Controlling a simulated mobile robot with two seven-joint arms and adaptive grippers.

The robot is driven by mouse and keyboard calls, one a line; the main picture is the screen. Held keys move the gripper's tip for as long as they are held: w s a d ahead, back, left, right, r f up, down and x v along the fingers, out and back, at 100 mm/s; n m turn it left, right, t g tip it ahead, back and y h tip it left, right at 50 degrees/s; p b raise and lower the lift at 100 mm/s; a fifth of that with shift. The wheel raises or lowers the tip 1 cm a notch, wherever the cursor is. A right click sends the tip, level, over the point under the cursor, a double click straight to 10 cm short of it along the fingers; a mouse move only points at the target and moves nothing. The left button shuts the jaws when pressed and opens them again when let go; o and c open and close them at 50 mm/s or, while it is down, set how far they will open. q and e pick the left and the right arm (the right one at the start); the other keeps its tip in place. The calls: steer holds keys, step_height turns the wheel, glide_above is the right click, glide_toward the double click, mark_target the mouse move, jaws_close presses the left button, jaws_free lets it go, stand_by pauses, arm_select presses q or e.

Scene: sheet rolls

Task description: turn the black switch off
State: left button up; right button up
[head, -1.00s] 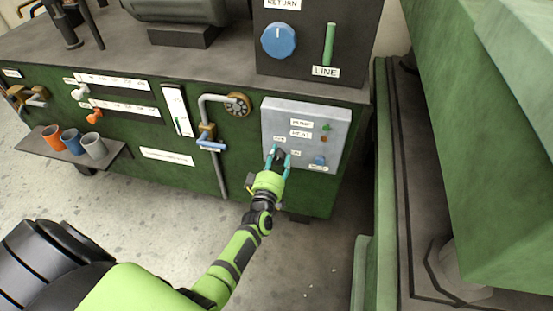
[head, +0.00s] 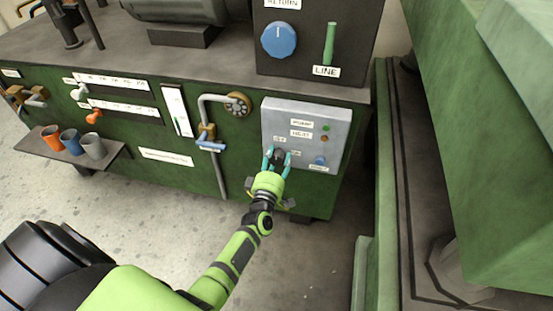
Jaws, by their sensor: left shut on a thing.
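The black switch (head: 279,157) is on the lower left of a light grey control panel (head: 343,125) on the front of the green machine. My left gripper (head: 277,160) comes up from below, and its two teal fingers are shut on the black switch, one on each side. The fingers hide part of the switch, and its exact angle is hard to tell. Small labels sit just above and beside it. My right gripper is not in view.
On the panel are a green light (head: 326,128), a red light (head: 325,139) and a blue button (head: 319,160). A blue-handled valve (head: 211,145) on a pipe is to the left. A shelf holds three cups (head: 72,142). A large green machine body (head: 490,130) stands at the right.

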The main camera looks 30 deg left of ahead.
arm_select(q)
steer(key=shift+d+f, duration=0.3)
steer(key=shift+d, duration=0.1)
steer(key=o, duration=1.2)
steer(key=shift+c, duration=0.2)
steer(key=shift+a+r, duration=0.1)
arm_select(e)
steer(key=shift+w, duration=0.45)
arm_select(q)
steer(key=v, duration=1.2)
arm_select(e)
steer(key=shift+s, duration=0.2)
